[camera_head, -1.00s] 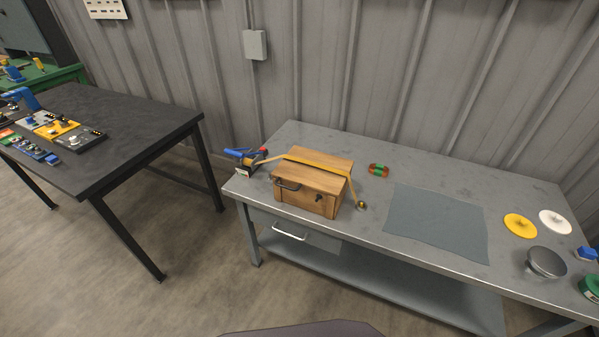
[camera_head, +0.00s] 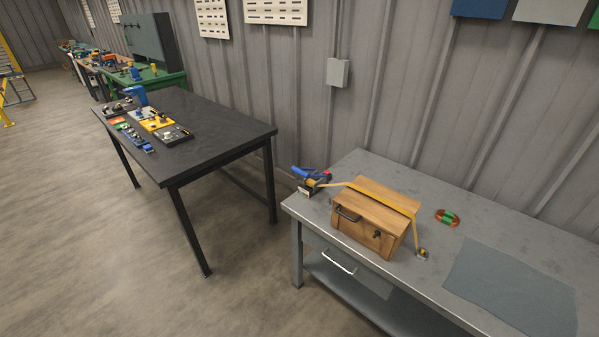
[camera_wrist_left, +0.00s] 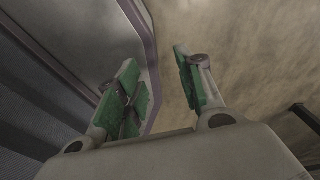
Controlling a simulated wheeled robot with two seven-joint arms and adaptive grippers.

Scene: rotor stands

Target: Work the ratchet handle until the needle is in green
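The ratchet (camera_head: 312,181) has a blue handle and sits at the left end of the grey workbench. A yellow strap (camera_head: 385,195) runs from it over a wooden box (camera_head: 370,220) and down to an anchor (camera_head: 422,253) on the bench at the right. A small pale part with red shows at the ratchet; a needle or green zone on it is too small to tell. My left gripper (camera_wrist_left: 158,62) shows only in the left wrist view, its two green-padded fingers apart and nothing between them. It is away from the ratchet. My right gripper is not in view.
The grey workbench (camera_head: 345,175) also bears a red-and-green ring-like item (camera_head: 447,218) and a grey mat (camera_head: 510,290). A black table (camera_head: 215,130) with several small devices stands to the left, with a floor gap between. Open floor (camera_head: 90,250) lies at the left front.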

